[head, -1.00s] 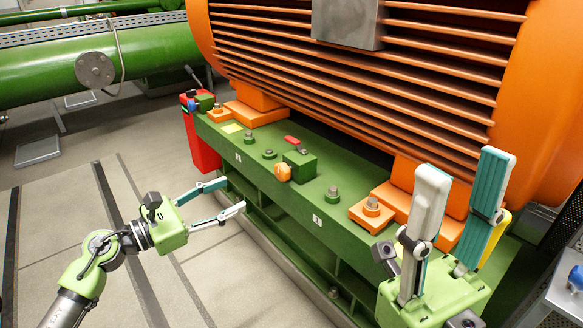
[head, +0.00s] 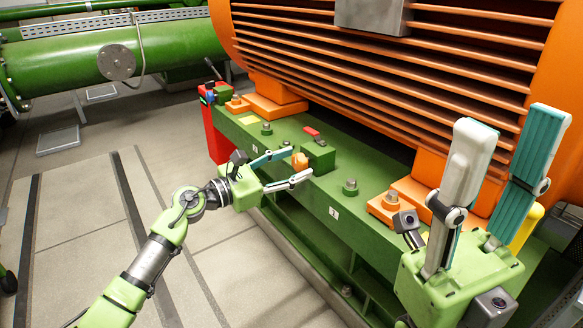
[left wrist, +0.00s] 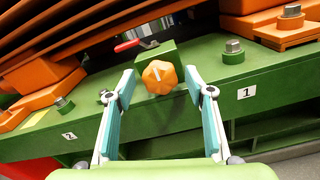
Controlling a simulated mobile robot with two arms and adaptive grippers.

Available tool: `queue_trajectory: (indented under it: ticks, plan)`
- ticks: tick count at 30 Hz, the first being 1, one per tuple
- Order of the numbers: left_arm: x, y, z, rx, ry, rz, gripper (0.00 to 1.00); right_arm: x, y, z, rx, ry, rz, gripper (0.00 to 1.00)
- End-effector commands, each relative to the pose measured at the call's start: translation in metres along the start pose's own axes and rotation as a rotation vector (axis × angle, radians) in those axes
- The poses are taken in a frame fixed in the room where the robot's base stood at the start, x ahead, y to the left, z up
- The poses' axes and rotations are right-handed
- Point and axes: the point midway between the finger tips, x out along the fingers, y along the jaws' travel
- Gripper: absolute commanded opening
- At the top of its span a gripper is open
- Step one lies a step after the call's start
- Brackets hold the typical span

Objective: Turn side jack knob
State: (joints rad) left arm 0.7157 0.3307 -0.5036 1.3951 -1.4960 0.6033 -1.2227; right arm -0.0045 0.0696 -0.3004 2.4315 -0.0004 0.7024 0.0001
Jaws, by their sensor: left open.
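The orange side jack knob (head: 300,161) sits on the front of a small green block (head: 319,155) on the green base frame. In the left wrist view the lobed knob (left wrist: 159,77) faces me with a pale line mark on it. My left gripper (head: 301,163) is open, its fingertips at the knob. In the left wrist view the fingers (left wrist: 160,78) stand on either side of the knob with a gap on each side. How deep the knob lies between them is hard to tell. My right gripper (head: 500,146) is open and empty, pointing up at the right.
The orange finned machine (head: 390,60) rises behind the green base frame (head: 370,210). Bolts such as this one (head: 350,187) stand along the frame's top. A red handle (left wrist: 127,46) lies behind the block. Open floor (head: 90,230) is at the left.

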Motion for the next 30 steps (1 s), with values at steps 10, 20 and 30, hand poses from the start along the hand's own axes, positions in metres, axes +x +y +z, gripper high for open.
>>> queue_trajectory:
  ticks: [10,20,30]
  plan:
    - [0.001,0.0,0.0,0.001,0.0,0.0,0.26,0.004,0.0,-0.003,-0.001,0.014,-0.002,0.4]
    - [0.0,0.0,0.001,-0.01,0.0,0.0,0.1,0.004,0.0,-0.003,0.0,0.01,0.001,0.4]
    - [0.0,0.002,0.004,-0.163,0.002,0.0,0.11,-0.005,0.004,0.004,0.007,-0.061,0.028,0.4]
